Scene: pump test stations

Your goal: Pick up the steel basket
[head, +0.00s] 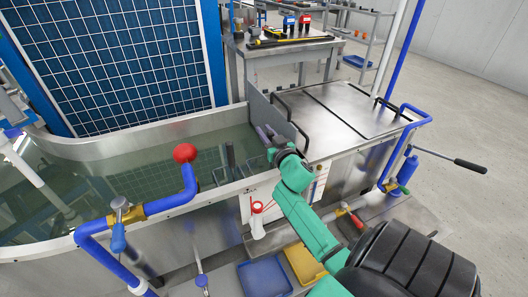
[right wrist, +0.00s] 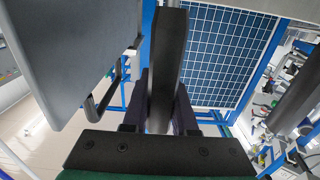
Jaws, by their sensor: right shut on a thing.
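My right gripper (head: 266,134) is at the end of the green arm, beside the inner edge of the steel worktop and over the right end of the water tank (head: 155,214). In the right wrist view its dark fingers are shut on a dark grey bar (right wrist: 170,55). I cannot tell whether this bar is part of the steel basket. No basket shows clearly; a blurred grid pattern lies in the water, and I cannot tell whether it is a basket or a reflection. My left gripper is not in view.
A steel worktop (head: 345,110) with black handles adjoins the tank, with a grey upright plate (head: 257,109) between them. A blue pipe with a red knob (head: 185,153) rises at the tank's front. Blue (head: 264,277) and yellow (head: 304,264) trays sit low.

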